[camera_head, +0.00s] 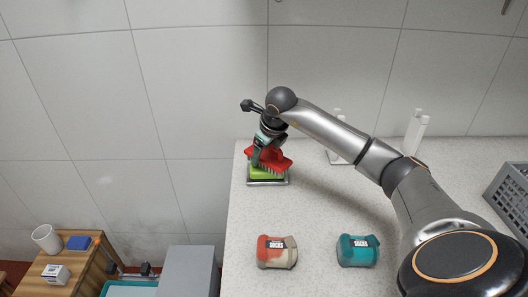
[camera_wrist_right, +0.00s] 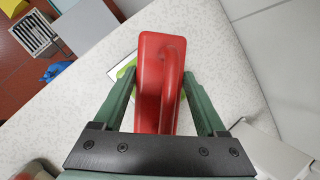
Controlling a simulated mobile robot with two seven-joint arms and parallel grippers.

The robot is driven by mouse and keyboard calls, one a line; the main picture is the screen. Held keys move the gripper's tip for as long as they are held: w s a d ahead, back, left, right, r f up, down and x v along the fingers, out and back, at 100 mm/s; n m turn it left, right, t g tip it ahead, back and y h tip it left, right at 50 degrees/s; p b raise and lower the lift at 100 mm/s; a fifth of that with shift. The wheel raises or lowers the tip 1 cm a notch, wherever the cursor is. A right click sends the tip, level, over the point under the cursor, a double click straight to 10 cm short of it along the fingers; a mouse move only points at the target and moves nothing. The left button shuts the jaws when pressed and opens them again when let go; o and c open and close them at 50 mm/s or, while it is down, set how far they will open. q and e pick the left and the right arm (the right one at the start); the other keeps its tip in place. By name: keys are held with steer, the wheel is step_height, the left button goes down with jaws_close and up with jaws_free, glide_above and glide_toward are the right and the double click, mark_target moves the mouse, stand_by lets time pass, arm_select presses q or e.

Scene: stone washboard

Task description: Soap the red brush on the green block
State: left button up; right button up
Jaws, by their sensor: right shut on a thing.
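My right gripper (camera_head: 262,146) is shut on the handle of the red brush (camera_head: 276,159) at the far left corner of the counter. The brush has pale bristles facing down onto the green block (camera_head: 262,174). The bristles appear to touch the block's top, though the exact contact is hard to tell. The block lies in a small grey tray (camera_head: 268,183). In the right wrist view the red brush (camera_wrist_right: 160,85) sits between the two green fingers of the gripper (camera_wrist_right: 160,100), and only a sliver of the green block (camera_wrist_right: 125,70) shows beside it. My left gripper is not in view.
White bottles (camera_head: 415,132) stand at the back. A grey crate (camera_head: 512,195) is at right. A wooden table (camera_head: 62,265) is lower left.

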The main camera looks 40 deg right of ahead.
steer(key=shift+r+p, duration=2.7)
steer(key=shift+r, duration=0.8)
steer(key=shift+f, duration=0.1)
